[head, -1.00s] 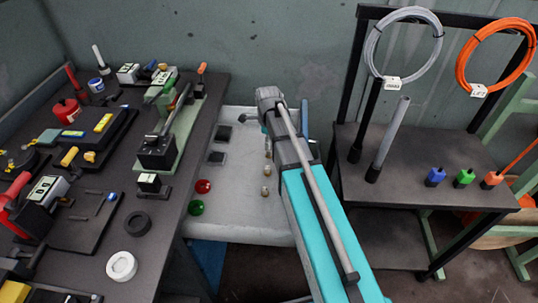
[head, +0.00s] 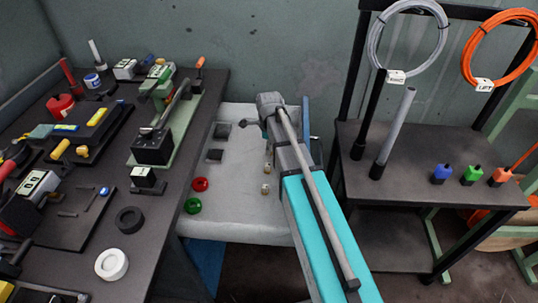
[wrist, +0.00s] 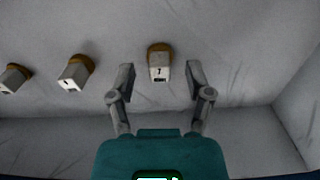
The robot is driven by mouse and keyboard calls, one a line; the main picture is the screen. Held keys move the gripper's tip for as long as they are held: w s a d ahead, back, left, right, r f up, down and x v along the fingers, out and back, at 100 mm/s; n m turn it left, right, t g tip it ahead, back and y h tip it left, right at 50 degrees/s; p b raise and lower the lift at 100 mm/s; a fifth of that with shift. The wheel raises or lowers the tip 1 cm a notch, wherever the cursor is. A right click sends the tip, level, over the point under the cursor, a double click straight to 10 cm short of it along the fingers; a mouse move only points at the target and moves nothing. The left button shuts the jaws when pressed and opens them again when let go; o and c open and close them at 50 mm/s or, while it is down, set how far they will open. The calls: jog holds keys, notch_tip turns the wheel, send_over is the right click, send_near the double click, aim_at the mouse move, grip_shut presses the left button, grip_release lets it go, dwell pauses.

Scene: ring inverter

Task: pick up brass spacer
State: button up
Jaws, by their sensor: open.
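In the wrist view, a small part with a brass-coloured rounded end and a pale labelled face (wrist: 158,62) lies on the grey surface, between and just ahead of my fingertips. I take it for the brass spacer. My gripper (wrist: 159,80) is open and empty, one finger on each side of the part's line, with no contact visible. Two similar parts (wrist: 75,72) (wrist: 14,78) lie to the left. In the head view, small brass-and-pale parts (head: 265,188) lie on the light grey bench (head: 235,215) beside my arm, which hides my fingertips.
A dark workbench (head: 175,205) crowded with tools stands left. A black rack (head: 430,150) with cable coils stands right. A wall is close behind.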

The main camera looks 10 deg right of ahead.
jog(key=shift+f, duration=0.4)
dwell(0.3)
grip_shut()
